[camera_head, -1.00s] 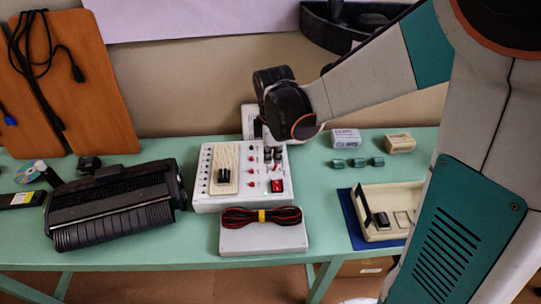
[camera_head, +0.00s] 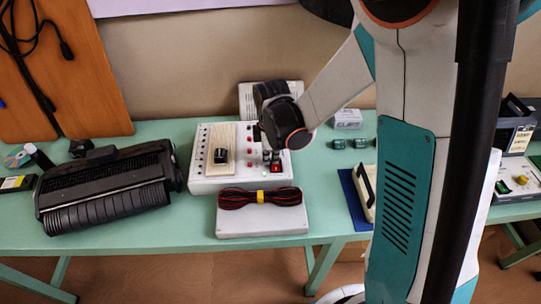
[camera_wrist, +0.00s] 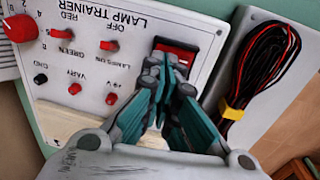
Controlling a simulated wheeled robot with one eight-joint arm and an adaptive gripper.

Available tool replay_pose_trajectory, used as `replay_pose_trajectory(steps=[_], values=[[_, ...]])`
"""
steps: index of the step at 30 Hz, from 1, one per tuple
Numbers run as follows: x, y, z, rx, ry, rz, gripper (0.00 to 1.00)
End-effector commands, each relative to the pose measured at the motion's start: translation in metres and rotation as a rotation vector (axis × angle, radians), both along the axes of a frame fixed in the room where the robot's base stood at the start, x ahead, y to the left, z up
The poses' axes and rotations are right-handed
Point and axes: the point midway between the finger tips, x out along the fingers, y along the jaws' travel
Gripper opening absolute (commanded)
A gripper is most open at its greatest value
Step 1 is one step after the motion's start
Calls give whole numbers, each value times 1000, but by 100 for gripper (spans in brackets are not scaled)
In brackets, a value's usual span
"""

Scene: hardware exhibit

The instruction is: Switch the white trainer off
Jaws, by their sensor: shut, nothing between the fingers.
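The white trainer (camera_head: 203,170) stands on the green table, left of centre in the head view. In the wrist view its panel (camera_wrist: 84,55) reads LAMP TRAINER, upside down, with red knobs and small red toggles marked OFF, RED and GREEN. A red rocker switch (camera_wrist: 180,50) in a dark frame sits at the panel's edge; it also shows in the head view (camera_head: 284,166). My gripper (camera_wrist: 163,66) is shut and empty, its fingertips over the near edge of the red switch and hiding part of it. I cannot tell whether they touch it or which way it is set.
A white box (camera_head: 230,225) with a red and black cable (camera_head: 240,199) lies in front of the trainer. A black ribbed machine (camera_head: 110,190) is left. Small green pieces (camera_head: 361,142) lie right. My arm covers much of the right side.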

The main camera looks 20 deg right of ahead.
Motion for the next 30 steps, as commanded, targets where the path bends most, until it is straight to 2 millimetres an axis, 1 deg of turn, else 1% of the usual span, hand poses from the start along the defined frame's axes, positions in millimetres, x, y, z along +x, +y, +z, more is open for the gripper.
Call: replay_pose_trajectory(steps=[5,9,17,30], values=[[0,0,-1,0,0,0,0],[4,-1,-10,2,9,-1,0],[3,-1,-7,1,7,0,0],[-13,3,-5,2,9,1,0]])
